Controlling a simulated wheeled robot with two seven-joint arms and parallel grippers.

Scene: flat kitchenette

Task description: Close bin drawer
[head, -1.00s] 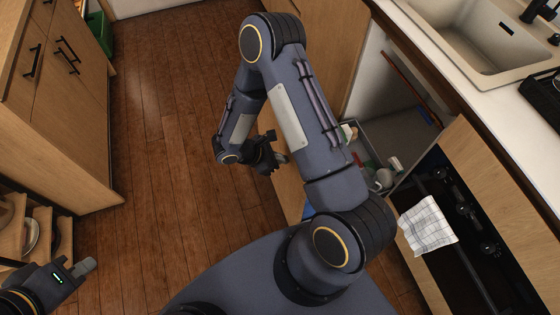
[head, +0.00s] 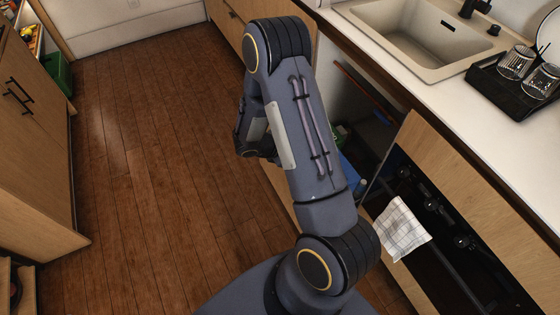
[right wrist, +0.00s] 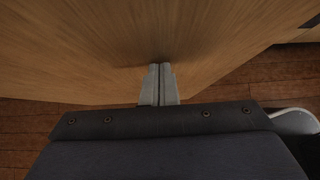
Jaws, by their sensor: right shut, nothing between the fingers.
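The wooden front of the bin drawer (right wrist: 90,50) fills most of the right wrist view. My right gripper (right wrist: 158,68) is shut and empty, with its fingertips at this panel and apparently touching it. In the head view, my right arm covers most of the drawer and hides the gripper's fingertips. A strip of the drawer front (head: 282,190) shows left of the arm. Right of the arm, a small part of the drawer's inside shows under the counter, with a green item (head: 340,133) and a blue item (head: 348,195). My left gripper is out of view.
The oven (head: 440,210) with a hanging towel (head: 400,230) stands right of the drawer. The counter (head: 440,100) with a sink (head: 415,38) and a black tray with glasses (head: 515,85) runs above. A wooden cabinet (head: 35,150) stands left. The floor (head: 160,180) between is clear.

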